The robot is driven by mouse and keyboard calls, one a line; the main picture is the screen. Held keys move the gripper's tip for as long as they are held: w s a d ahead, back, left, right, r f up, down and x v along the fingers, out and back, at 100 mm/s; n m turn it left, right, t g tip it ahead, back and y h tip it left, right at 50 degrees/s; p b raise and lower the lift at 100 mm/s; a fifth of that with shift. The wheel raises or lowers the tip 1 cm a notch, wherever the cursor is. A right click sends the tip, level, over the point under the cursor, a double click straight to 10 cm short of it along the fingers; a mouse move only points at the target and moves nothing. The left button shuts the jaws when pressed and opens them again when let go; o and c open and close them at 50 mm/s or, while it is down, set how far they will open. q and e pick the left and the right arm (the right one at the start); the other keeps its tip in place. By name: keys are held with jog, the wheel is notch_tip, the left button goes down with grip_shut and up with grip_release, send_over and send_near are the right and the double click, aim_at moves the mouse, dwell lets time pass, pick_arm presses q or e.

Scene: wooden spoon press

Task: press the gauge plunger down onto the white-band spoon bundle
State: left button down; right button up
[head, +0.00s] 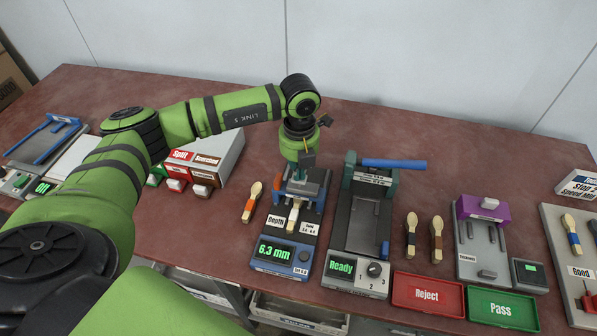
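The blue depth gauge (282,254) stands in the middle of the table, and its green display reads 6.3 mm. A pale wooden spoon bundle with a white band (293,216) lies in the gauge's slot, its upper part hidden under the plunger. The teal gauge plunger (298,176) is above the bundle's upper end; I cannot tell whether they touch. My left gripper (306,160) points down right at the plunger's top. Its fingers are small and partly hidden, so I cannot tell whether they are open or shut. My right gripper is not in view.
A press with a blue handle (394,164) and a "Ready" display stands close on the right. An orange-band spoon (252,203) lies close on the left. Red Reject (428,294) and green Pass (502,308) trays are front right. Labelled boxes (222,151) stand behind left.

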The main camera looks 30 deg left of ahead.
pick_arm(q)
jog(key=shift+r+p, duration=2.15)
jog(key=shift+r, duration=1.35)
